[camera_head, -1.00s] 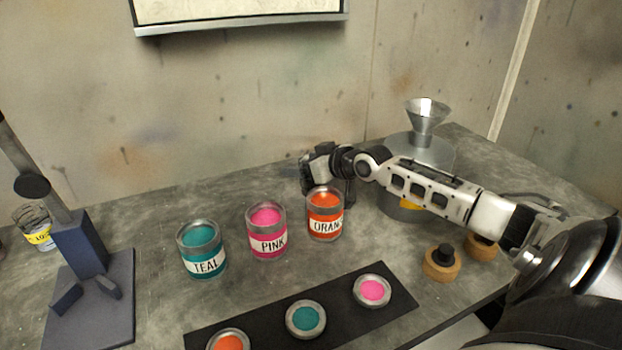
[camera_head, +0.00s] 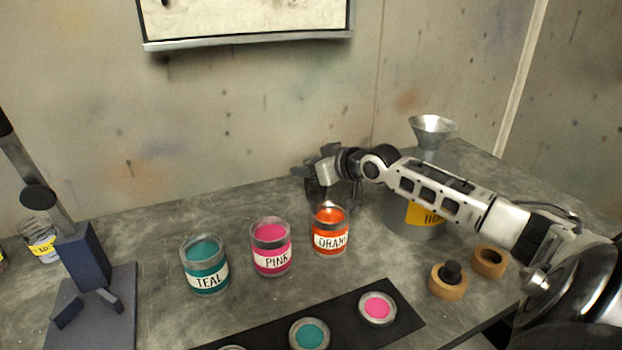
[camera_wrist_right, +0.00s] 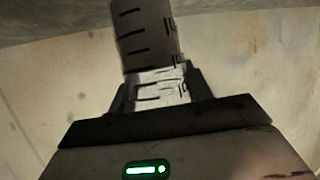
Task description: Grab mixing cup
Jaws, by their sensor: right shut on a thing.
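The mixing cup (camera_wrist_right: 148,40) shows in the right wrist view as a translucent cylinder with black graduation marks, rising from between the jaws. My right gripper (camera_wrist_right: 158,92) is shut on it. In the head view my right gripper (camera_head: 325,182) is over the back of the bench, behind the orange paint can (camera_head: 330,243). I cannot make out the cup clearly there, since the gripper covers it. My left gripper is not in view.
Teal (camera_head: 205,278) and pink (camera_head: 271,260) paint cans stand left of the orange one. A black strip (camera_head: 262,332) with colour lids lies in front. A funnel (camera_head: 432,127) stands above a grey container (camera_head: 408,225) behind my right arm. A dark stand (camera_head: 86,262) is at left.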

